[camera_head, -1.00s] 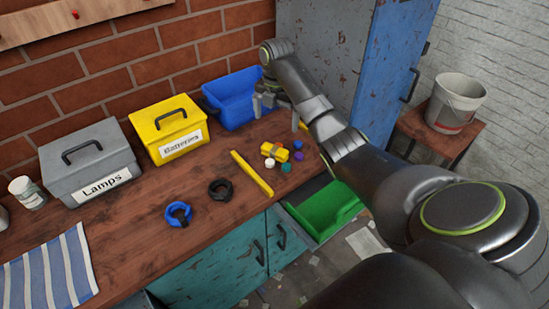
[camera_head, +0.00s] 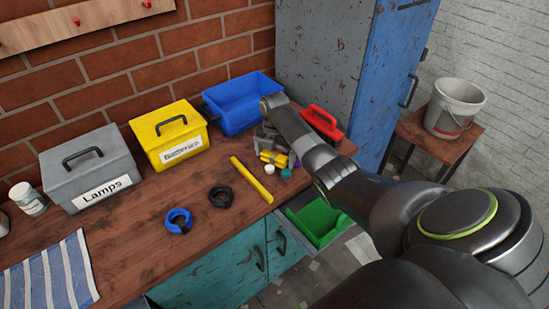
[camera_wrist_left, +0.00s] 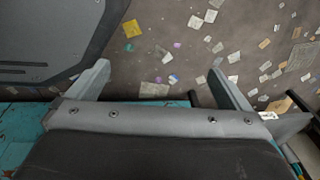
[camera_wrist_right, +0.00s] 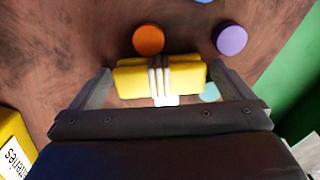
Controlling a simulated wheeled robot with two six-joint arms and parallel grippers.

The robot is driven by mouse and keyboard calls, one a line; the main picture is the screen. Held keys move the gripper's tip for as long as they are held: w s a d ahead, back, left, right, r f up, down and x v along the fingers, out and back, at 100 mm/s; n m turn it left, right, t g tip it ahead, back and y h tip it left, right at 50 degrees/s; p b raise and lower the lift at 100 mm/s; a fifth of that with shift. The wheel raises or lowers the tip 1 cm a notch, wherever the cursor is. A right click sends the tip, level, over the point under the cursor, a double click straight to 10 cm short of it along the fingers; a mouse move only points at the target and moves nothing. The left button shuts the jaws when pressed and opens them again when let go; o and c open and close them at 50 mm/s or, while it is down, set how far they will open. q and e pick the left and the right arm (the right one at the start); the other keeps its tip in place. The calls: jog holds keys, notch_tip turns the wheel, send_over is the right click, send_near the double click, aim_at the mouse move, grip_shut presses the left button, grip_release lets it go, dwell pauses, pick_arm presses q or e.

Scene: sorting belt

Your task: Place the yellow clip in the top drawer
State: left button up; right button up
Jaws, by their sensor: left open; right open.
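A yellow piece with white bands across its middle, which looks to be the yellow clip (camera_wrist_right: 133,82), lies on the bench among small coloured caps. It also shows in the head view (camera_head: 274,158), partly hidden by my right gripper. My right gripper (camera_head: 266,142) is open. In the right wrist view its two fingers stand at either end of the clip. A pulled-out drawer with a green inside (camera_head: 318,222) is at the bench's front right, partly hidden by my right arm. My left gripper (camera_wrist_left: 158,82) is open and empty above the littered floor.
Beside the clip are an orange cap (camera_wrist_right: 148,39) and a purple cap (camera_wrist_right: 230,39). A yellow bar (camera_head: 252,180), a black ring (camera_head: 220,197) and a blue ring (camera_head: 178,221) lie left. Behind stand a blue bin (camera_head: 240,112), yellow box (camera_head: 160,150) and red box (camera_head: 322,122).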

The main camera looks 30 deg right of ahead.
jog(key=c, duration=0.9)
jog(key=shift+r, duration=0.1)
